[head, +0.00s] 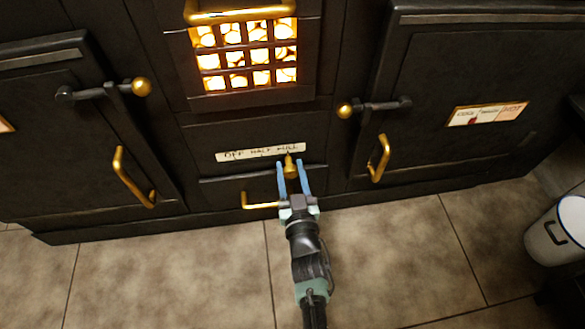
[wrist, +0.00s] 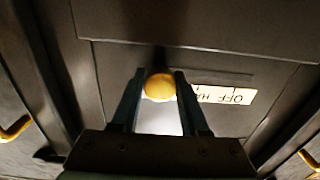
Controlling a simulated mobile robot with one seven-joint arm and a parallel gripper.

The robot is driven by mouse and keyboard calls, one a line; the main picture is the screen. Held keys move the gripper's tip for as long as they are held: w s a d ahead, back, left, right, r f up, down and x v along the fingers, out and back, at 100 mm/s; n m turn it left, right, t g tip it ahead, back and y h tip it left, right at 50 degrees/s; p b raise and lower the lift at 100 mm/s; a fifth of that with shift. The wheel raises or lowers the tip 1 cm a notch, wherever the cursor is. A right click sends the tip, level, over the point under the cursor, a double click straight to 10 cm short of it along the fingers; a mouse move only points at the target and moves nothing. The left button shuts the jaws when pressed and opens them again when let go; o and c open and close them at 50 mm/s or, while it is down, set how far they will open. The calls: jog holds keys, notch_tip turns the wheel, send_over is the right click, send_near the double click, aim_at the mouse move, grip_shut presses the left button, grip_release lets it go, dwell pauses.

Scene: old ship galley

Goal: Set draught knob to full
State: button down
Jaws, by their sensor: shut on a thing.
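The draught knob (head: 290,168) is a small brass knob on the dark front of the stove, in the middle of the head view. It stands at the right end of a white label strip (head: 261,152) reading OFF, HALF, FULL, just below the word FULL. My gripper (head: 294,172) reaches up from below with its blue fingers on either side of the knob and is shut on it. In the wrist view the knob (wrist: 159,87) shows as a round yellow ball between the fingertips, with the label (wrist: 222,94) to its right, upside down and partly hidden by a finger.
A glowing grate (head: 245,55) is above the label. Brass handles stand left (head: 133,178), right (head: 379,158) and below left (head: 260,201) of my gripper. A white pot (head: 557,232) is on the tiled floor at the right. The floor in front is clear.

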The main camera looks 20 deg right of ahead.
jog(key=shift+s+d, duration=0.15)
jog(key=shift+d, duration=0.25)
jog(key=c, duration=0.7)
grip_release()
jog(key=shift+o, duration=1.3)
jog(key=shift+a, duration=0.1)
jog(key=p+v, duration=0.5)
jog(key=v, duration=0.8)
jog(key=shift+p, duration=0.4)
